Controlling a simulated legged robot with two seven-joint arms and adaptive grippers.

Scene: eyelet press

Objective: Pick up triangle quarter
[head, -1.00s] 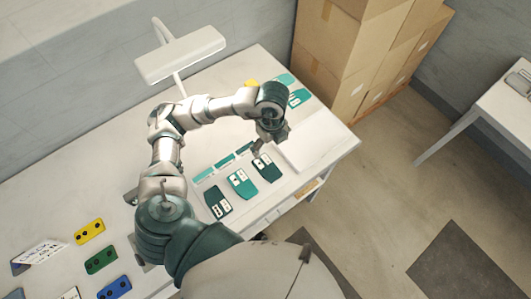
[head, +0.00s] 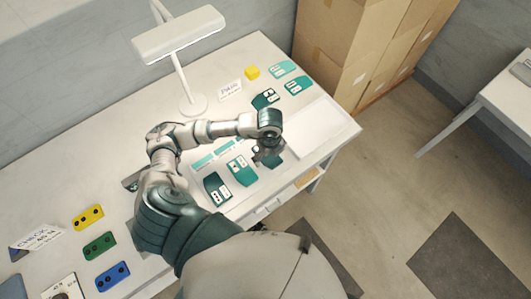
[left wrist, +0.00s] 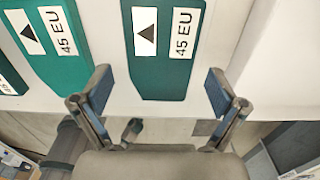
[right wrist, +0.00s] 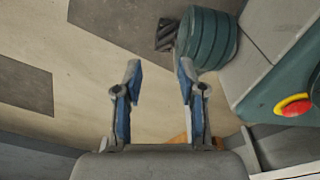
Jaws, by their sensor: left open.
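The triangle quarter (left wrist: 165,75) is a dark teal piece with a black triangle label and a "45 EU" label, lying flat on the table in the left wrist view. In the head view it is partly hidden under my left gripper (head: 266,158), at the right end of the front row. My left gripper is open, and in the left wrist view its fingers (left wrist: 160,92) are on either side of the piece's near end, apart from it. My right gripper (right wrist: 160,85) is open and empty, over the floor.
A teal piece (head: 241,170) and a darker one (head: 217,189) lie left of it. A lamp (head: 180,40) stands behind my arm. A pale flat pad (head: 315,125) lies to the right.

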